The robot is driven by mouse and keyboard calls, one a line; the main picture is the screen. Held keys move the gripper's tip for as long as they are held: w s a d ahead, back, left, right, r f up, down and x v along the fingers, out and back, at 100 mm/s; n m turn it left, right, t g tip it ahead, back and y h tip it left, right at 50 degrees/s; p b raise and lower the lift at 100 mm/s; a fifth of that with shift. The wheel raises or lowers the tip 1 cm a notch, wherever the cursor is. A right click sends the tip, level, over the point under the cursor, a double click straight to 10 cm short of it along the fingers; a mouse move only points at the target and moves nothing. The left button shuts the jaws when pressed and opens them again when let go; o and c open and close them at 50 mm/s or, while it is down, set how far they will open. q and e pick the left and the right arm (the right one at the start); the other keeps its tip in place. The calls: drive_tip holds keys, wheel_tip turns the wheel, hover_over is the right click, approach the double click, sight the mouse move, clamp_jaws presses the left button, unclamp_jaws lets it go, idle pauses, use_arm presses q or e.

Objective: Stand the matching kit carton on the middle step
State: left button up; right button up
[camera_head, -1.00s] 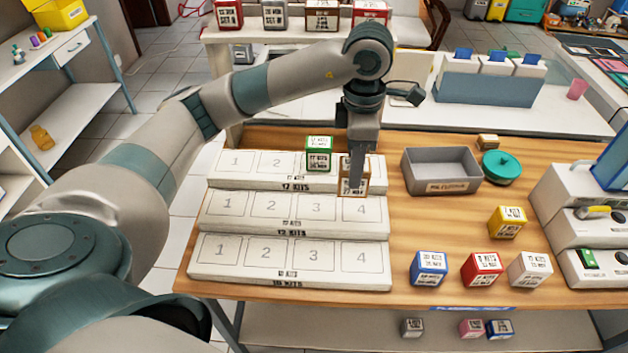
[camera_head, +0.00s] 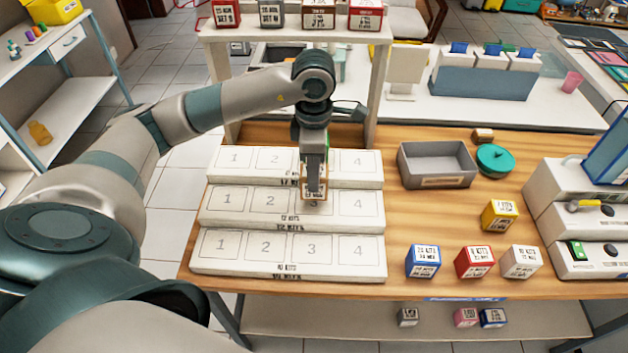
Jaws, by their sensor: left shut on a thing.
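My left gripper (camera_head: 314,185) points down and is shut on a brown-edged kit carton (camera_head: 307,195) with a white printed label. The carton is over slot 3 of the middle step (camera_head: 225,215), close to the front of the top step. A shadow shows beneath it; I cannot tell whether it touches the step. The stepped white stand has slots numbered 1 to 4 on each step. My right gripper is not in view.
Blue (camera_head: 423,262), red (camera_head: 474,262), white (camera_head: 521,262) and yellow (camera_head: 499,216) cartons stand on the table right of the stand. A grey tray (camera_head: 437,180) and a teal lidded pot (camera_head: 495,160) are behind them. A raised shelf (camera_head: 290,36) holds several cartons.

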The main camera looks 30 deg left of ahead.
use_arm(q)
wheel_tip(320, 180, down, 3)
drive_tip(key=shift+r+p, duration=0.1)
drive_tip(key=shift+p, duration=0.6)
drive_tip(key=shift+f, duration=0.45)
drive_tip(key=shift+f, duration=0.15)
drive_tip(key=o, duration=1)
drive_tip(key=shift+o, duration=0.2)
